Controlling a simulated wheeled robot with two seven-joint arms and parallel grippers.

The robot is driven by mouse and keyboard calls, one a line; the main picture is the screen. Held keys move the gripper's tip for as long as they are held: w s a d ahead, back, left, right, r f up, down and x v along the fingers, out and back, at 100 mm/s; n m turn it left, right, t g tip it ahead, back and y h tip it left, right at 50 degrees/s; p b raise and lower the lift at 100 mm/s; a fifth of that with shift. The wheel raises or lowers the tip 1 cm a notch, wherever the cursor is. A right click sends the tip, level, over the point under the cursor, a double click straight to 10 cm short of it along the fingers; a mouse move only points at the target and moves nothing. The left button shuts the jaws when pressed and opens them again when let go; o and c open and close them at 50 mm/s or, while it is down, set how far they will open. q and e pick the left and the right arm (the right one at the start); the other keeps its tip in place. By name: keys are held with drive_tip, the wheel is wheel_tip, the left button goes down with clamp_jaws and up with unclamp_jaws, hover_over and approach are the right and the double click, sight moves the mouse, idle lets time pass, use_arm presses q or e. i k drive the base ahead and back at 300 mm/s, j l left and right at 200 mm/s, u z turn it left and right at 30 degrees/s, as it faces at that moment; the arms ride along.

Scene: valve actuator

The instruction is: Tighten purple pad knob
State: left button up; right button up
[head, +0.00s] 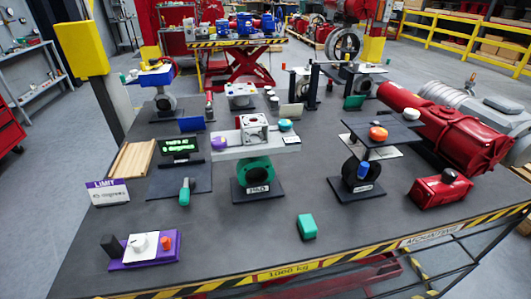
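A purple pad (128,264) lies flat near the front left corner of the table. A white knob (139,243) stands on its middle, with a pale plate around its base. A small orange knob (167,242) stands at the pad's right end, and a dark cylinder (111,245) stands at its left end. How tight the white knob is cannot be told from here. Neither of my grippers is in view, and nothing touches the pad.
The dark table (240,240) has a striped front edge. Behind the pad stand a LIMIT sign (107,193), a green-handled tool (184,191) and a teal valve (255,171). A green block (307,226) lies front centre. The table between pad and block is clear.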

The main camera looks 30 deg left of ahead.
sight(218, 143)
drive_tip(key=u, duration=1.1)
